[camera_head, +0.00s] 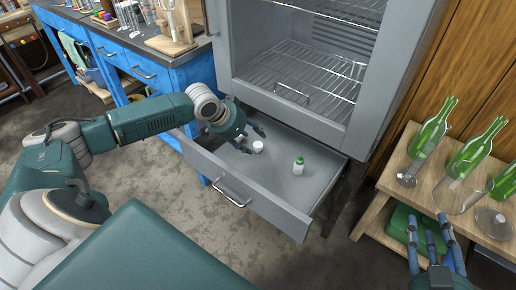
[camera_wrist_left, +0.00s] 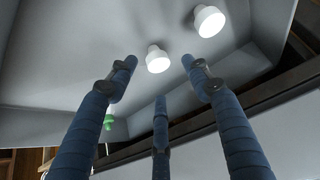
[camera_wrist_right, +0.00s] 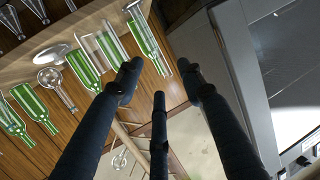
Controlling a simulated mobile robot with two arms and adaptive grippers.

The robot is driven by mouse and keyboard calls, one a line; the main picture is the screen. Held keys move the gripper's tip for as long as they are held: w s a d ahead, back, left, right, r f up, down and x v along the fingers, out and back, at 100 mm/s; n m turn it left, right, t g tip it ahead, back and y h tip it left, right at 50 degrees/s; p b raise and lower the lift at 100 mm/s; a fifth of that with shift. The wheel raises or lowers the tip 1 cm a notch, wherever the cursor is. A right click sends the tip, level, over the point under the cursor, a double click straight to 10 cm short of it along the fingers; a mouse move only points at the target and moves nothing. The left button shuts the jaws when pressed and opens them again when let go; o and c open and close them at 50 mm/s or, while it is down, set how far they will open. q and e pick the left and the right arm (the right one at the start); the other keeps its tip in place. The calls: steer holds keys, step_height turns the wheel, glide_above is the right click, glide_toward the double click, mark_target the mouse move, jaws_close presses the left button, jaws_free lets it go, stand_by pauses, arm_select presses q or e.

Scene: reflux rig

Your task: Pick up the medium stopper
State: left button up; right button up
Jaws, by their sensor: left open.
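Two white stoppers lie in the open grey drawer. In the left wrist view, one stopper (camera_wrist_left: 158,59) is ahead of the fingertips, and another stopper (camera_wrist_left: 208,21) is farther up and right. I cannot tell which is the medium one. The head view clearly shows one white stopper (camera_head: 258,146) beside my left gripper (camera_head: 250,141); the other is not clear there. My left gripper is open and empty, its fingers spread over the drawer, apart from the stoppers. My right gripper (camera_head: 431,235) is open and empty by the wooden shelf; it also shows in the right wrist view (camera_wrist_right: 157,78).
Green-striped glassware (camera_head: 433,128) stands on a wooden shelf (camera_head: 412,202) at right. A blue bench (camera_head: 180,72) is at left.

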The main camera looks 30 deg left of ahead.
mark_target(258, 145)
arm_select(q)
steer(key=b+x, duration=0.2)
steer(key=x, duration=0.2)
steer(key=shift+f, duration=0.25)
steer(key=shift+w+d, duration=0.1)
steer(key=shift+f, duration=0.1)
steer(key=c, duration=0.9)
arm_select(e)
step_height(258, 145, up, 12)
steer(key=a+t+y, duration=0.1)
steer(key=t, duration=0.5)
steer(key=shift+a+r+y, duration=0.25)
steer(key=shift+a+y, duration=0.05)
steer(key=shift+y, duration=0.1)
